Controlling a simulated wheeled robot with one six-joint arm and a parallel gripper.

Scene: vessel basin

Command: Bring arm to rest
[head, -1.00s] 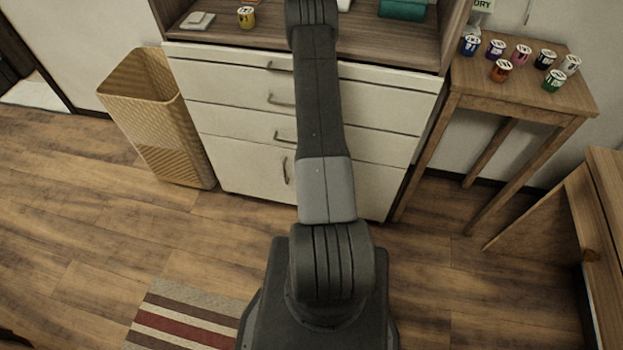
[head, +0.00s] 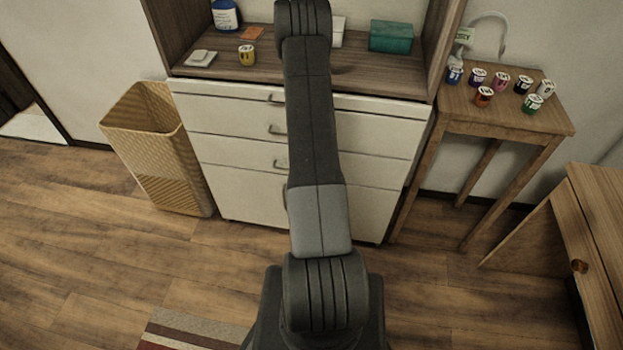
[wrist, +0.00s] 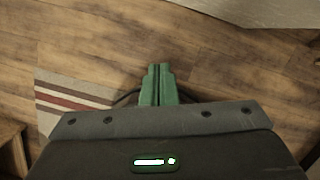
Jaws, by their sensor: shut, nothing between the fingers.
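My gripper (wrist: 158,72) shows in the wrist view with its two green fingers together, shut and empty. It points over bare wood floor. In the head view my dark arm rises up the middle of the picture, in front of the cabinet, and my gripper is not visible there.
A white-drawered cabinet (head: 240,152) stands ahead, with a yellow cup (head: 247,55) and a teal box (head: 390,37) on its counter. A wicker basket (head: 160,150) is at left. A wooden side table (head: 470,112) at right bears several small cups. A striped rug (wrist: 65,100) lies on the floor.

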